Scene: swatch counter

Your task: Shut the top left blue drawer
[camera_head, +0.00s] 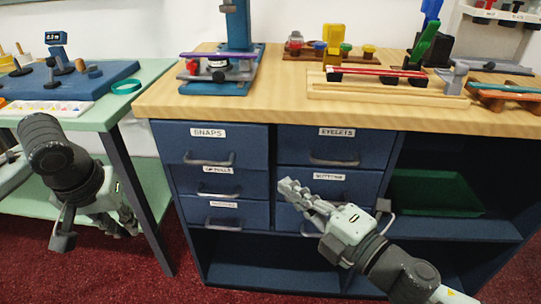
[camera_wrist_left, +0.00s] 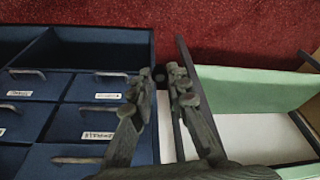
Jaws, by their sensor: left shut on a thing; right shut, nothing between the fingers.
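The top left blue drawer (camera_head: 180,146), labelled SNAPS, has a grey bar handle. It looks flush or nearly so with the cabinet; I cannot judge a small gap. It also shows, upside down, low in the left wrist view (camera_wrist_left: 118,120). My left gripper (camera_head: 90,232) hangs left of the cabinet, by the green table's leg. In the wrist view its fingers (camera_wrist_left: 162,85) stand a small gap apart; what they grip cannot be made out. My right gripper (camera_head: 288,186) is shut and empty, in front of the right drawer column, below and right of the SNAPS drawer.
The EYELETS drawer (camera_head: 300,146) is at the top right and looks shut. A dark table leg (camera_head: 140,195) stands between my left gripper and the cabinet. A green tray (camera_head: 432,192) lies in the right cubby. Tools and bobbins crowd the wooden counter (camera_head: 165,100).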

